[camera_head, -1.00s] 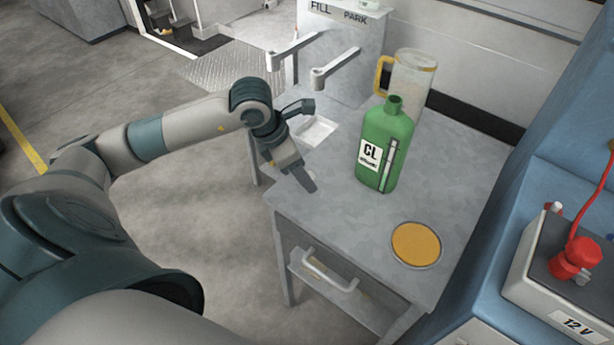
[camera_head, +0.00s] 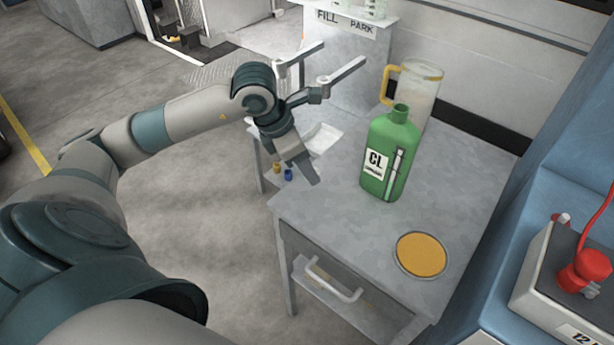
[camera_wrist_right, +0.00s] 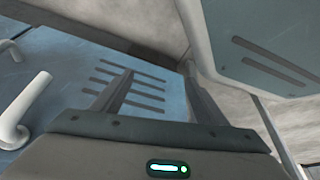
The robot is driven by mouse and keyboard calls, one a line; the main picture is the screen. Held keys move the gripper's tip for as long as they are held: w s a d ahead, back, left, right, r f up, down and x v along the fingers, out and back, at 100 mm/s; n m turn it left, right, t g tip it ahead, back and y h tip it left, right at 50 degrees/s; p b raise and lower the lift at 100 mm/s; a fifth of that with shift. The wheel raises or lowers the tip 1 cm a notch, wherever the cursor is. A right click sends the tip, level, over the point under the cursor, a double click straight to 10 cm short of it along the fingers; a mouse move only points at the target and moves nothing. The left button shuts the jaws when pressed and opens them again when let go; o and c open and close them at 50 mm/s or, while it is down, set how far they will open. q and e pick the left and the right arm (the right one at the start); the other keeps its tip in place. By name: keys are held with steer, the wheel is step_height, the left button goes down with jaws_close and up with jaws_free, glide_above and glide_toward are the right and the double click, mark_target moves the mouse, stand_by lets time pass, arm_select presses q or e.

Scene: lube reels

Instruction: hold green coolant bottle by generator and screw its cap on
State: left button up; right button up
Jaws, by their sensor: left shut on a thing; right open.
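The green coolant bottle (camera_head: 380,172), marked CL, stands upright on the grey table in the head view. Its neck is open, with no cap on it. My left gripper (camera_head: 306,172) points down by the table's left edge, left of the bottle and apart from it. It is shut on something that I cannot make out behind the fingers. No cap can be clearly seen. My right gripper (camera_wrist_right: 158,88) shows only in the right wrist view, open and empty in front of a blue slotted panel (camera_wrist_right: 140,80). The bottle is not in that view.
A clear jug (camera_head: 418,95) with a yellow handle stands behind the bottle. An orange round pad (camera_head: 421,255) lies on the table's front. Behind my left gripper are a white tray (camera_head: 324,138) and the FILL/PARK stand (camera_head: 345,60). A 12 V battery (camera_head: 545,285) is at right.

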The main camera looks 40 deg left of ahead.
arm_select(q)
step_height(320, 180, up, 5)
steer(key=shift+r, duration=0.5)
arm_select(e)
steer(key=shift+s+d+f, duration=0.1)
steer(key=shift+s+d, duration=0.1)
steer(key=shift+d, duration=0.55)
steer(key=shift+a, duration=0.2)
steer(key=shift+a, duration=0.45)
